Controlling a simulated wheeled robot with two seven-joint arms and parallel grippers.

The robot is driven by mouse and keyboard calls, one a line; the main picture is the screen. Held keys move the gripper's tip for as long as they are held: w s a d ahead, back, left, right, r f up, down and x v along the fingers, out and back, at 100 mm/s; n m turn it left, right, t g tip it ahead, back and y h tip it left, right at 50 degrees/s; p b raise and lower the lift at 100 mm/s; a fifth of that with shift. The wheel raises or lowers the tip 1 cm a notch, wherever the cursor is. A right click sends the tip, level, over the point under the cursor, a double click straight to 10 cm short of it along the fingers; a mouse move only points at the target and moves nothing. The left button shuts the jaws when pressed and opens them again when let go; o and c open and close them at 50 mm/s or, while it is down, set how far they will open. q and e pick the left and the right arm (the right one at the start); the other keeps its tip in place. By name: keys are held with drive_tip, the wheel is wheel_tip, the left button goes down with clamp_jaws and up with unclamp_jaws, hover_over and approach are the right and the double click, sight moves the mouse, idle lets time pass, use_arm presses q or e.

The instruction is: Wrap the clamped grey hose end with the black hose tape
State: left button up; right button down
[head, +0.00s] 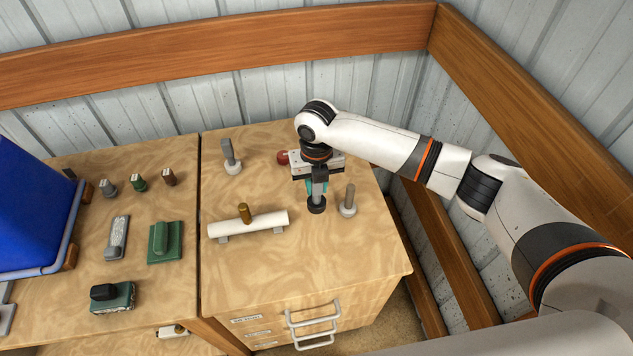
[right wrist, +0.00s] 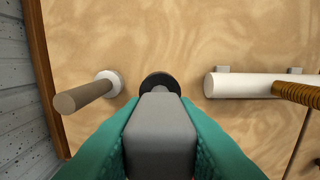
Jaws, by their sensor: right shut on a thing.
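My right gripper (head: 317,186) is shut on the grey block-shaped handle (right wrist: 160,125) of a tool with a round black end, seemingly the black hose tape (head: 316,206). The black disc also shows beyond the handle in the right wrist view (right wrist: 158,80). I cannot tell whether it touches the table. A pale grey-white tube (head: 250,224), seemingly the clamped hose, lies on two small grey supports to the left of the gripper, apart from it. A brown-gold ribbed piece (head: 245,213) stands across its middle. My left gripper is not in view.
A grey post with a white foot (head: 348,202) stands close right of the gripper; another (head: 230,158) stands farther back left. A red round thing (head: 283,157) is behind the gripper. Several tools and a blue bin (head: 30,205) occupy the left table. The front right tabletop is clear.

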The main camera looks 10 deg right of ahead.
drive_tip(key=shift+d, duration=0.15)
drive_tip(key=shift+w+d+p, duration=0.1)
drive_tip(key=shift+d+p, duration=0.6)
drive_tip(key=shift+d, duration=1.05)
drive_tip(key=shift+d, duration=0.45)
drive_tip(key=shift+p, duration=0.45)
drive_tip(key=shift+a, duration=0.15)
drive_tip(key=shift+a, duration=1.75)
